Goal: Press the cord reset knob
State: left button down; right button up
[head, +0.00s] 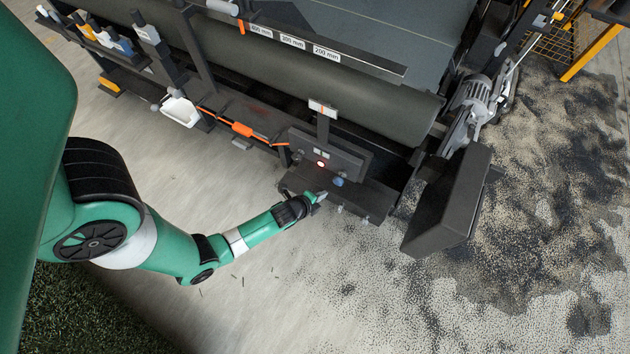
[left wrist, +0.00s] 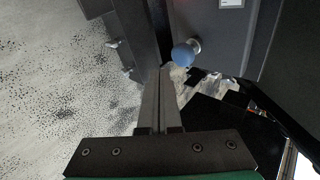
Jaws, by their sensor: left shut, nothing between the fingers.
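The blue round knob (head: 338,181) sits on the lower part of a dark control box (head: 330,153) on the machine's front. In the left wrist view the knob (left wrist: 184,54) stands out from a dark panel on a short metal stem. My left gripper (head: 321,196) is shut and empty, just left of and below the knob in the head view. In the left wrist view its closed fingertips (left wrist: 166,72) end close below and left of the knob; whether they touch it I cannot tell. My right gripper is not in view.
A red light (head: 321,163) shows on the control box. An orange cord with an orange piece (head: 243,129) runs along the machine left of it. A dark angled panel (head: 449,201) stands to the right. The floor in front is open, with dark granules scattered to the right.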

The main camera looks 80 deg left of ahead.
aim_at(336, 184)
pick_arm(q)
jog(key=w+a, duration=0.1)
jog(key=w+a+f+b, duration=0.1)
jog(key=w, duration=0.1)
jog(key=w+a+b, duration=0.1)
jog(key=shift+w+a+f, duration=0.1)
jog(key=shift+w+f, duration=0.1)
jog(key=shift+f, duration=0.05)
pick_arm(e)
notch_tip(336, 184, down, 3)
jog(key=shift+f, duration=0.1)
